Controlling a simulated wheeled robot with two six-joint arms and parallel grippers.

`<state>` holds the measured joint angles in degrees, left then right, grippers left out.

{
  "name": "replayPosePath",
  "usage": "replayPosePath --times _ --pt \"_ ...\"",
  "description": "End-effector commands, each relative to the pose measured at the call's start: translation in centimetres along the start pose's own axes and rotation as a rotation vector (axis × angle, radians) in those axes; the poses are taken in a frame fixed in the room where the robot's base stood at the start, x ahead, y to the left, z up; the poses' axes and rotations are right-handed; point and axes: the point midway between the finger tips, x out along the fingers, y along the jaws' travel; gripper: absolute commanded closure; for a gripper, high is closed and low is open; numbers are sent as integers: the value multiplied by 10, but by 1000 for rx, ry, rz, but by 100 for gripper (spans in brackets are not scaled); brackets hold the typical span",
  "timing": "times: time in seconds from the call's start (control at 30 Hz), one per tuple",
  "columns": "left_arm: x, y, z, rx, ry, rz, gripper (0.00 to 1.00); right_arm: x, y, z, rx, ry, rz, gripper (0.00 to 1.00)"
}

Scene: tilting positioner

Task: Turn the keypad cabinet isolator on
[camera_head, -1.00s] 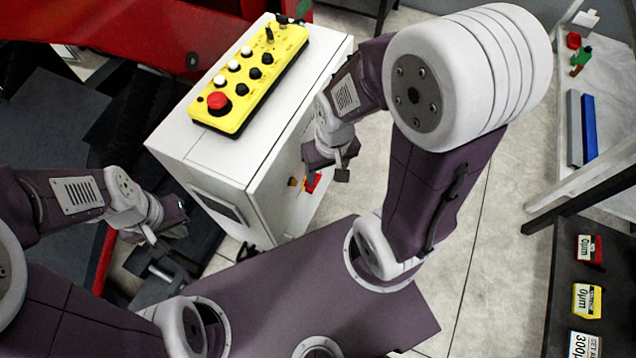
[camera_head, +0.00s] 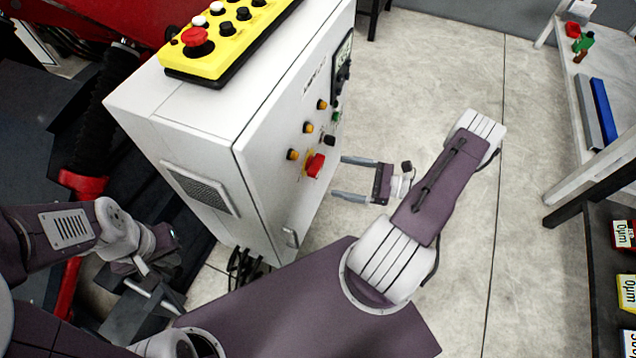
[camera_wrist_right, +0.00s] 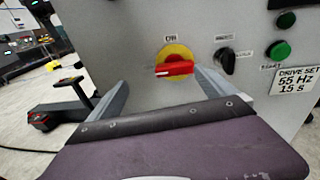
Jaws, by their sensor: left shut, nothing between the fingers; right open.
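The isolator is a red handle on a yellow disc (camera_wrist_right: 175,62) on the cabinet's panel. In the wrist view the handle lies about horizontal, with a label that seems to read ON above it. In the head view the isolator (camera_head: 315,165) is low on the white cabinet's (camera_head: 270,140) control face. My right gripper (camera_head: 338,177) is open and points at that face, apart from the handle. In the wrist view its fingers (camera_wrist_right: 162,82) stand either side of and below the handle, with nothing between them. My left gripper (camera_head: 145,272) is shut and empty, left of the cabinet.
A black knob (camera_wrist_right: 226,60) and a green button (camera_wrist_right: 279,50) sit right of the isolator. A yellow button box (camera_head: 225,45) rests on the cabinet top. A shelf (camera_head: 575,130) stands at the right.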

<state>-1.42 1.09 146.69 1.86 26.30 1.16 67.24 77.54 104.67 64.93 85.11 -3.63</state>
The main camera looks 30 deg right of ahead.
Motion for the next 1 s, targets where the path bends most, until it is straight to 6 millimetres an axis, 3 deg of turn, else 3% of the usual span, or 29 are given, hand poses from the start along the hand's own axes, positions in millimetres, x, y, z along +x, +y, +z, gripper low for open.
replayPosePath --times 0.03,0.27,0.7,1.0 --pt "10 0 1 0 1 0 100 -8 -7 -15 20 -34 -69 5" --pt "9 0 1 0 1 0 100 -14 -16 -15 33 -71 -136 5" --pt "18 0 2 0 1 0 100 64 -25 -11 33 -68 -128 5" --pt "18 0 2 0 1 0 100 75 -27 -10 34 -67 -132 5"
